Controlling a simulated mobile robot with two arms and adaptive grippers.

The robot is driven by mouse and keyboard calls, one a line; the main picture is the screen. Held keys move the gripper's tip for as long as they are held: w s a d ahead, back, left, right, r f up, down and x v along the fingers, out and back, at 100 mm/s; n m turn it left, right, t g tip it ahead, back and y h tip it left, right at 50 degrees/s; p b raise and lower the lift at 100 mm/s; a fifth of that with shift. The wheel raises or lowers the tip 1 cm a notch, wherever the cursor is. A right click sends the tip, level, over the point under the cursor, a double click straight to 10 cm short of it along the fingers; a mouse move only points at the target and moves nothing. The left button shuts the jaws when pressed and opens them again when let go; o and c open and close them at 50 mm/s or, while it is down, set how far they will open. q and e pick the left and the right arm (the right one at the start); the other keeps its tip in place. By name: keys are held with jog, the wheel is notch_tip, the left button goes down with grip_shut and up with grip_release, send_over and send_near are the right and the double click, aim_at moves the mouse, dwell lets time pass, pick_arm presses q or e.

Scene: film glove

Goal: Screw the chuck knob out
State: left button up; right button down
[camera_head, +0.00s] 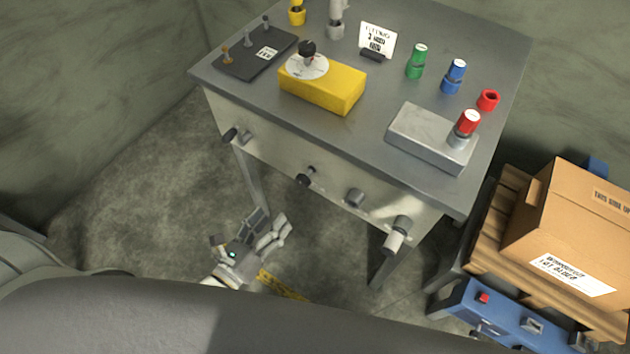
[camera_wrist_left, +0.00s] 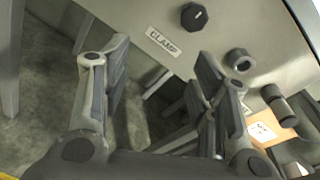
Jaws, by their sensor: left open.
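Several knobs line the front panel of the workbench: a dark one at the left (camera_head: 236,135), a dark one near the middle (camera_head: 306,176), a grey one (camera_head: 354,198) and a larger light one with a dark end (camera_head: 396,236) at the right. I cannot tell which is the chuck knob. The left wrist view shows a black knob (camera_wrist_left: 195,17) by a "CLAMP" label (camera_wrist_left: 163,41) and a ring-shaped grey knob (camera_wrist_left: 240,60); my finger mostly covers another label. My left gripper (camera_head: 268,230) is open, empty and below the panel, apart from the knobs. My right gripper is out of view.
The workbench top (camera_head: 350,145) holds a yellow block (camera_head: 322,88), a metal block (camera_head: 425,140) and coloured cylinders. A cardboard box (camera_head: 570,230) on a pallet (camera_head: 488,235) and a blue case (camera_head: 510,320) stand at the right. Floor left of the bench is clear.

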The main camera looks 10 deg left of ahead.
aim_at(300, 184)
pick_arm(q)
jog(key=w+d+r+m, duration=0.1)
jog(key=w, duration=0.2)
jog(key=w+d+r+m, duration=0.1)
jog(key=w+d, duration=0.1)
jog(key=w, duration=0.2)
jog(key=w+d+r+m+t+h, duration=0.1)
jog(key=w+d+r, duration=0.1)
jog(key=w, duration=0.1)
jog(key=shift+w+d+p, duration=0.25)
jog(key=shift+w+p, duration=0.1)
jog(key=c, duration=1)
jog(key=shift+n, duration=0.3)
